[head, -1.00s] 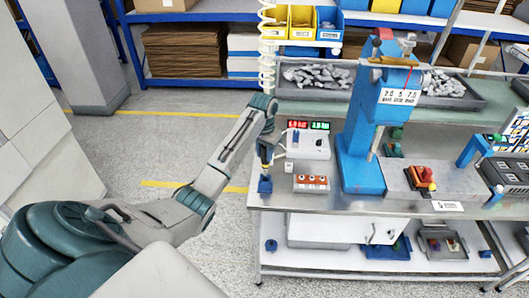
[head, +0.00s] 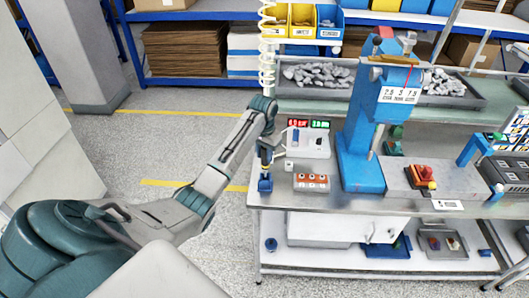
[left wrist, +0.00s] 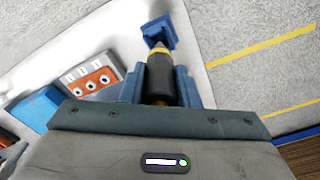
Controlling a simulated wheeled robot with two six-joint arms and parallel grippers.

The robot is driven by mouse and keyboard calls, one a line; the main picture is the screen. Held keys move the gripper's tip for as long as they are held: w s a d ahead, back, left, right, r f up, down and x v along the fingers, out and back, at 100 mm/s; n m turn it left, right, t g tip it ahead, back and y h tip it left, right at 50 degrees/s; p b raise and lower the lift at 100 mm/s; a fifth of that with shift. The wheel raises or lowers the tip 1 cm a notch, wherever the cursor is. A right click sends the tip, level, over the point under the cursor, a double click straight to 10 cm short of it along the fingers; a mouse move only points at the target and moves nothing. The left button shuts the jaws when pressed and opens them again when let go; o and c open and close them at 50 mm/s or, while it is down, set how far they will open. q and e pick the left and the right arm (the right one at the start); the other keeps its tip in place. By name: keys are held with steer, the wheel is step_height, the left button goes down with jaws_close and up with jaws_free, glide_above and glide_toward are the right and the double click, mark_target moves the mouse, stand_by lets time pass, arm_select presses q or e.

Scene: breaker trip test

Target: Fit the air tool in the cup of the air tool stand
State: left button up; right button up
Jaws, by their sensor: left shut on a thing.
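My left gripper (left wrist: 160,88) is shut on the air tool (left wrist: 160,76), a dark cylinder with a yellow band near its nose. In the head view my left gripper (head: 267,142) hangs at the left end of the bench, with the tool below it pointing down. The blue air tool stand (head: 265,184) is on the bench corner directly under the tool. In the left wrist view the stand (left wrist: 161,29) shows just beyond the tool's nose. The tool hides part of the cup; I cannot tell whether the nose is inside it. My right gripper is not in view.
An orange-topped box with several buttons (head: 311,183) and a white meter box with lit displays (head: 308,146) stand close to the right of the stand. A tall blue press (head: 362,140) is farther right. The floor left of the bench (head: 120,150) is clear.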

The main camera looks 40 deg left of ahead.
mark_target(264, 168)
arm_select(q)
steer(key=shift+f, duration=0.4)
steer(key=shift+f+b, duration=0.4)
steer(key=shift+f, duration=1.55)
steer(key=o, duration=1.1)
steer(key=shift+o, duration=0.2)
steer(key=shift+r, duration=0.1)
step_height(264, 168, up, 8)
steer(key=b, duration=0.3)
steer(key=shift+s, duration=0.1)
steer(key=shift+r+p, duration=0.75)
steer(key=shift+p, duration=0.05)
steer(key=shift+s+r+p, duration=0.1)
steer(key=shift+r+p, duration=0.5)
steer(key=shift+p, duration=0.05)
